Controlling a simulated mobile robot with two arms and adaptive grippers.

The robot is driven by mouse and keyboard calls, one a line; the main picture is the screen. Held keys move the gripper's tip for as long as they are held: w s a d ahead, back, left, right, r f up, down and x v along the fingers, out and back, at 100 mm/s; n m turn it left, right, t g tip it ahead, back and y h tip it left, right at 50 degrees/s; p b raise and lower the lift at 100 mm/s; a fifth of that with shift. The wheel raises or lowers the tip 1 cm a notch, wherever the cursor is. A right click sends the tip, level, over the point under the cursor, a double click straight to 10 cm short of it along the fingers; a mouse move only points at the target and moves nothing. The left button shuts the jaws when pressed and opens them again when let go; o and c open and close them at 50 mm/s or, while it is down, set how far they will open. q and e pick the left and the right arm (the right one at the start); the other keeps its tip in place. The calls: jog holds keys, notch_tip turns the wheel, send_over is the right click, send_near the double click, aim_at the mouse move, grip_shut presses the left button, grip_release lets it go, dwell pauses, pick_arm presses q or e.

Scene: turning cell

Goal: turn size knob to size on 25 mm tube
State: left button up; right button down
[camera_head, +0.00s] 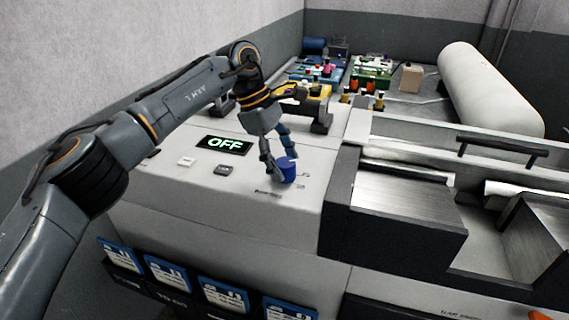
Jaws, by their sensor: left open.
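A blue knob (287,170) stands on the sloped light top panel of the machine. Small dark markings lie around it, too small to read. My left gripper (282,160) points down at the knob with its fingers spread on either side of it. I cannot tell whether the fingers touch it. A display (224,144) left of the knob reads OFF in green. I cannot make out a tube marked 25 mm.
A white button (186,161) and a dark button (223,170) sit left of the knob. Several blue-edged cards (168,272) stand along the machine's front. A metal-sided machine block (400,215) rises close on the right. Trays of coloured parts and a large white cylinder (487,88) are behind.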

pick_arm(q)
jog(key=v, duration=1)
jog(key=shift+r, duration=0.4)
jog(key=shift+a+f, duration=0.1)
